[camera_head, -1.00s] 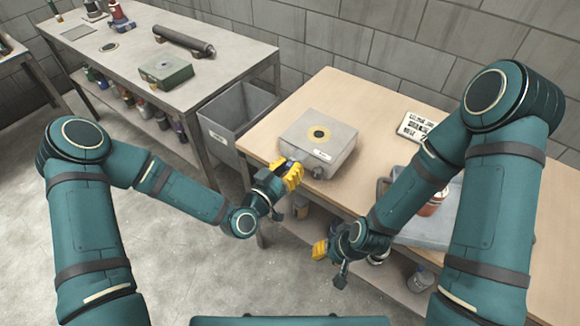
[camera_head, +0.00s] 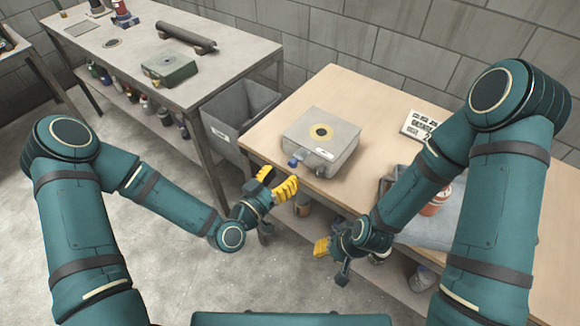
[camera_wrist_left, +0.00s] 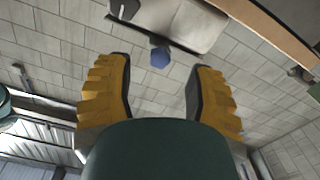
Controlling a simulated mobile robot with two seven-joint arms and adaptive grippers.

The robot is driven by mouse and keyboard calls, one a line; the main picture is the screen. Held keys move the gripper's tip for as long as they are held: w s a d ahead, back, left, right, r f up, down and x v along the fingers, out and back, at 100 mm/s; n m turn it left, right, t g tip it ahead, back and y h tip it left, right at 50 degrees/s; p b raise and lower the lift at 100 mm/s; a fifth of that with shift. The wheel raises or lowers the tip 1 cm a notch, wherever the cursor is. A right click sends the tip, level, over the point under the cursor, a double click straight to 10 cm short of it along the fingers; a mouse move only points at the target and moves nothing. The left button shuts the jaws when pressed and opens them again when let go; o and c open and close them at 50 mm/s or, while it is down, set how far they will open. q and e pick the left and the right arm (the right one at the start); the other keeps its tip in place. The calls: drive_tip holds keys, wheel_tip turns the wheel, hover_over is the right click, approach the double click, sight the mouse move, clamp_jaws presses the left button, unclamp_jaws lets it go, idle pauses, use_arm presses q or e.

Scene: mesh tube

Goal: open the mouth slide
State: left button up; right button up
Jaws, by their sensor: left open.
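A grey box (camera_head: 318,135) with a yellow ring around a dark hole on top sits near the front edge of the wooden bench. A blue knob (camera_head: 294,161) sticks out low at its front left, beside a small pale label (camera_head: 324,154). In the left wrist view the blue knob (camera_wrist_left: 160,57) shows between my fingers, farther off. My left gripper (camera_head: 280,188) is open and empty, in front of the bench edge, apart from the knob. I cannot tell how far the slide is open. My right gripper (camera_head: 322,247) hangs low before the bench; its jaws are unclear.
A grey bin (camera_head: 238,112) stands between the wooden bench (camera_head: 385,105) and a grey table (camera_head: 120,60) at left. That table holds a green box (camera_head: 168,68) and a dark roller (camera_head: 186,37).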

use_arm(q)
drive_tip(key=v, duration=0.2)
drive_tip(key=shift+s+a, duration=0.2)
drive_tip(key=shift+s, duration=0.1)
idle(0.3)
drive_tip(key=s+a+f+n+g+y, duration=0.3)
drive_tip(key=s+f+g, duration=0.2)
drive_tip(key=f+g, duration=0.1)
drive_tip(key=s+a+f+n+g+y, duration=0.2)
drive_tip(key=s+f+g, duration=0.4)
drive_tip(key=f, duration=0.3)
drive_tip(key=shift+a+n+g+y, duration=0.4)
drive_tip(key=shift+g+y, duration=0.1)
drive_tip(key=shift+y, duration=0.4)
drive_tip(key=shift+s, duration=0.25)
idle(0.5)
